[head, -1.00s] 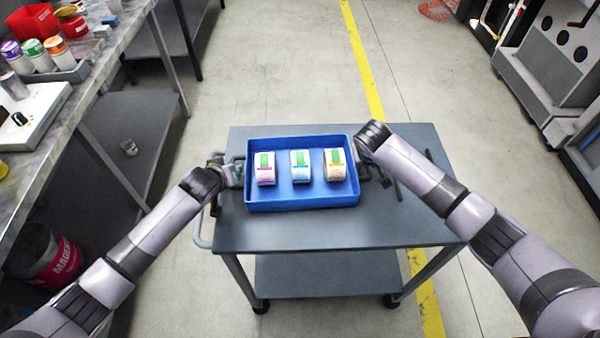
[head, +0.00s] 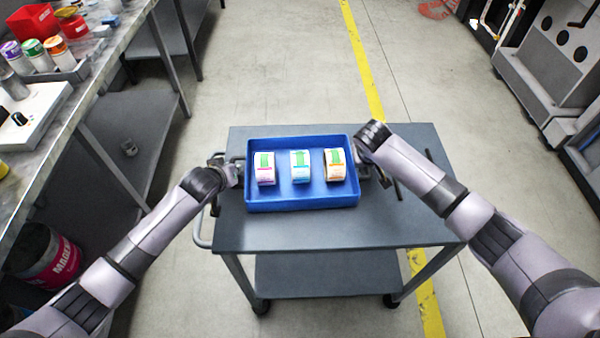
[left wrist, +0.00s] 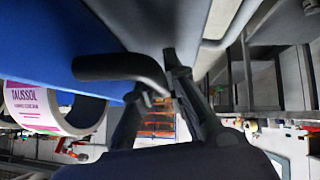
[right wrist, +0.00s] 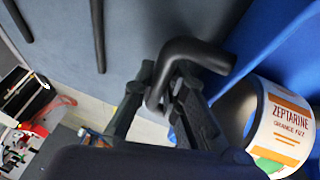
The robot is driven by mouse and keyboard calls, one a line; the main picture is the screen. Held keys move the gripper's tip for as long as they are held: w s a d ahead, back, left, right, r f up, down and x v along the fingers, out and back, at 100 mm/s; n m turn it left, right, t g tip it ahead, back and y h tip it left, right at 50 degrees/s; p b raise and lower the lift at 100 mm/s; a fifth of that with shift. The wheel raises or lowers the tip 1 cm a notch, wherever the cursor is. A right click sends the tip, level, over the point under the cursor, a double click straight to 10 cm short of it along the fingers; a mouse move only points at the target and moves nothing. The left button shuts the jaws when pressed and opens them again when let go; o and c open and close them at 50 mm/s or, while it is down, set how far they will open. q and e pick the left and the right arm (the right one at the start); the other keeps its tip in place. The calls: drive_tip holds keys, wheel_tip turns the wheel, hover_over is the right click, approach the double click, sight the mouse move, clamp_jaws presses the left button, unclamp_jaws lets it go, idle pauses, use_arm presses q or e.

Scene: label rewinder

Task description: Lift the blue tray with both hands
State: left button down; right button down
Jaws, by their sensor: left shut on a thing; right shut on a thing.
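The blue tray (head: 303,203) appears level over the grey cart top; I cannot tell whether it touches. Three label rolls stand in it: a purple-banded roll (head: 265,170), a blue-banded roll (head: 300,168) and an orange-banded roll (head: 335,166). My left gripper (head: 234,172) is at the tray's left end, shut on a dark bent handle (left wrist: 125,68) beside the blue tray wall (left wrist: 40,40). My right gripper (head: 366,172) is at the right end, shut on the matching handle (right wrist: 200,52) beside the tray wall (right wrist: 285,45). The wrists partly hide both grips in the head view.
The grey cart (head: 330,235) has bare top in front of the tray and a push handle (head: 198,228) at left. Dark rods (head: 394,188) lie right of the tray. A cluttered workbench (head: 100,75) stands at left, a grey machine (head: 550,75) at right.

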use_arm(q)
drive_tip(key=shift+r, duration=0.15)
use_arm(e)
drive_tip(key=shift+r, duration=0.1)
